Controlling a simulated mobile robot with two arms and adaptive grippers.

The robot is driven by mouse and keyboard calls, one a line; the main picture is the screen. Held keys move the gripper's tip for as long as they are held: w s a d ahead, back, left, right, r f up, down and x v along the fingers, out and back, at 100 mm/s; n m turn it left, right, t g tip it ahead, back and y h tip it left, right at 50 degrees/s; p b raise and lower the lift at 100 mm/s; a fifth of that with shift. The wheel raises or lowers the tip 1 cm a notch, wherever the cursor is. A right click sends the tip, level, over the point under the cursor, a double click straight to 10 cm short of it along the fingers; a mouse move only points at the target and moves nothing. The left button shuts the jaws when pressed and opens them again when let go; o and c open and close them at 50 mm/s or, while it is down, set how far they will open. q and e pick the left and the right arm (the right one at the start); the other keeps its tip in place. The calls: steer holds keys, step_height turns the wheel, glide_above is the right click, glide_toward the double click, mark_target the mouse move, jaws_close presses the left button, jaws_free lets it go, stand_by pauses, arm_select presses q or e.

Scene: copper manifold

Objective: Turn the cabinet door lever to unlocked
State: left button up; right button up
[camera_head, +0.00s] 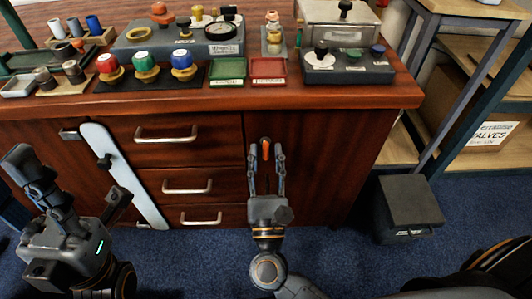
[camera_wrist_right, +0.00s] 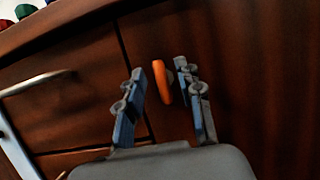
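The orange cabinet door lever (camera_head: 266,149) is on the reddish-brown cabinet door (camera_head: 325,150), right of the drawers. It looks roughly upright. In the right wrist view the lever (camera_wrist_right: 161,82) shows between the two fingers. My right gripper (camera_head: 266,160) is open, with a fingertip on either side of the lever. Gaps show between the fingers and the lever; contact is not visible in the right wrist view (camera_wrist_right: 162,85). My left gripper (camera_head: 75,185) is at the lower left, away from the lever; its fingers look apart.
Drawers with metal handles (camera_head: 166,134) are left of the lever. A pale long bar (camera_head: 122,175) stands against the cabinet front. The top (camera_head: 300,100) holds colored knobs, trays and a gauge. A dark box (camera_head: 409,205) stands on the blue floor at right.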

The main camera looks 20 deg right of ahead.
steer(key=shift+w+d+r, duration=0.15)
steer(key=shift+w+r, duration=0.05)
steer(key=shift+w, duration=0.2)
steer(key=shift+c, duration=0.2)
jaws_close()
